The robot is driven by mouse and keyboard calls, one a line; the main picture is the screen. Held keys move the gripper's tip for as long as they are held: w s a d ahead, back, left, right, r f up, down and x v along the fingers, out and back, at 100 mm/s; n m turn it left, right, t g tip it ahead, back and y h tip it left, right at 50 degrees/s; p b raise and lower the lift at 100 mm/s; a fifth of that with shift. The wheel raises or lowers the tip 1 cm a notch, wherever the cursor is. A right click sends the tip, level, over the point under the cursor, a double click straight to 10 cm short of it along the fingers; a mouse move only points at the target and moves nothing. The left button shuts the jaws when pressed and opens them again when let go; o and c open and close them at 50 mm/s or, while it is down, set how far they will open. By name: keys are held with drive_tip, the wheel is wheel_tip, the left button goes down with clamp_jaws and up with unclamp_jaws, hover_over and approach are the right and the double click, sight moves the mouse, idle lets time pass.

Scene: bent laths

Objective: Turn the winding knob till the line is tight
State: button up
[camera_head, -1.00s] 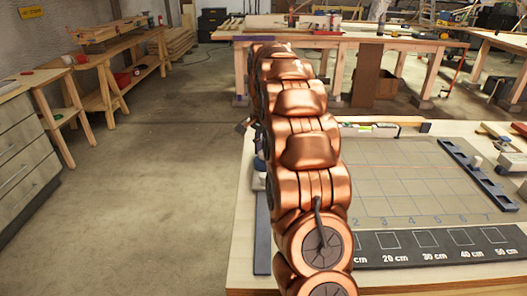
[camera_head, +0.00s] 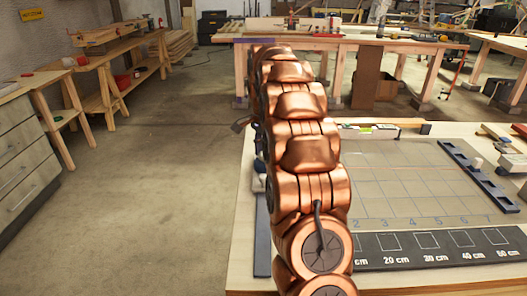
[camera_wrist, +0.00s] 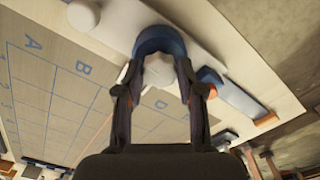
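The winding knob (camera_wrist: 159,74) is a pale, rounded piece in front of a blue round part (camera_wrist: 158,40) in the wrist view. My gripper (camera_wrist: 159,68) has one dark finger on each side of the knob, and the fingertips appear to press on it. A thin pinkish line (camera_wrist: 101,131) runs across the gridded board (camera_wrist: 60,100) from near the gripper; how tight it is cannot be told. In the head view my copper arm hides the knob and my gripper.
The board (camera_head: 400,180) lies on a wooden bench with a dark centimetre strip (camera_head: 430,246) at its front. A spirit level (camera_head: 368,132) lies at the back and a dark slotted rail (camera_head: 480,177) at the right. Open floor (camera_head: 150,210) lies to the left.

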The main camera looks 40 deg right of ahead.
sight(263, 153)
drive_tip(key=o, duration=0.4)
drive_tip(key=shift+w+r, duration=0.1)
drive_tip(key=shift+r, duration=3.65)
